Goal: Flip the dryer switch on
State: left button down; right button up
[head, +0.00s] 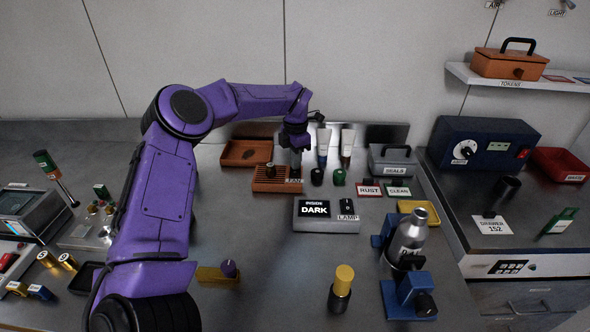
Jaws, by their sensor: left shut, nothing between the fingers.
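No label in the head view clearly reads "dryer". A brown slatted box (268,182) stands at the back middle of the bench, with a small white label (293,181) at its right end, too small to read surely. My left gripper (296,168) points down over that right end, its fingers shut and empty. Whether it touches the box, and any switch under it, I cannot tell. A grey panel (310,226) in front has a display reading "INSIDE DARK" and a black switch (347,205) labelled "LAMP". My right gripper is not in view.
Two tubes (323,146) and small dark and green jars (339,177) stand just right of the gripper. A brown tray (240,153) lies behind the slatted box. A bottle in a blue stand (396,300) and a yellow-capped bottle (341,290) stand nearer the front.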

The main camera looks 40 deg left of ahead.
pick_arm(q)
notch_tip(320, 180, up, 7)
jog(key=p, duration=0.5)
jog(key=shift+f, duration=0.1)
jog(key=shift+f, duration=0.1)
